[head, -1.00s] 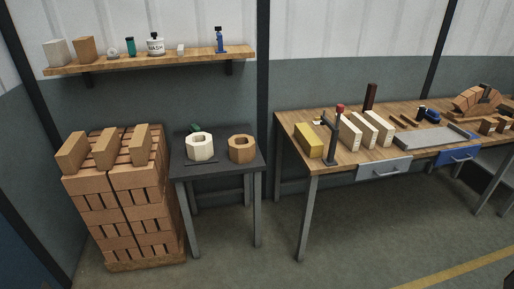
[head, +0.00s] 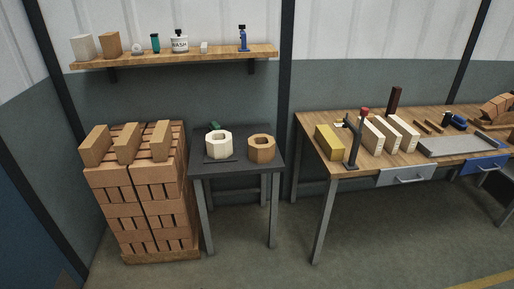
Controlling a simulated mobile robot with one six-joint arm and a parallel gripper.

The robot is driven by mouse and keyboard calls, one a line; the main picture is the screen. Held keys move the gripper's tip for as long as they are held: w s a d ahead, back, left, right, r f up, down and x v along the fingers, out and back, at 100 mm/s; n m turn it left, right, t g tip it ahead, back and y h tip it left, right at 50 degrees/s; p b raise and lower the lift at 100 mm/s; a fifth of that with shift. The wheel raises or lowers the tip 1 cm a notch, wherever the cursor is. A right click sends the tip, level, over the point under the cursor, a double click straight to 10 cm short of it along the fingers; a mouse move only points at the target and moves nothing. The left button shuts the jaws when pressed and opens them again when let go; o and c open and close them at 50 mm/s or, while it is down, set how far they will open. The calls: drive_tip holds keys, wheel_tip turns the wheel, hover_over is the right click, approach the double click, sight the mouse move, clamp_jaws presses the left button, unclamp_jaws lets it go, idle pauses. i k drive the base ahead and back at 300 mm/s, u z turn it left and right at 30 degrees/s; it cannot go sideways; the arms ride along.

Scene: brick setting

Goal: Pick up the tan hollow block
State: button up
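The tan hollow block (head: 262,149) is a short, many-sided brown ring with an opening in its top. It sits upright on the right part of a small dark side table (head: 237,170). A cream hollow block (head: 218,145) of similar shape stands to its left, with a small gap between them. A dark flat piece lies under or in front of the cream block, and a small green item (head: 214,126) is partly hidden behind it. My gripper is not in view.
A tall brick stack (head: 150,205) stands close left of the side table. A wooden workbench (head: 350,178) with a yellow block (head: 328,142), a dark stand and pale blocks is to the right. A loaded shelf (head: 190,57) hangs above. The floor in front is clear.

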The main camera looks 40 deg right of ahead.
sight(261, 147)
drive_tip(key=i, duration=0.95)
drive_tip(key=z, duration=0.05)
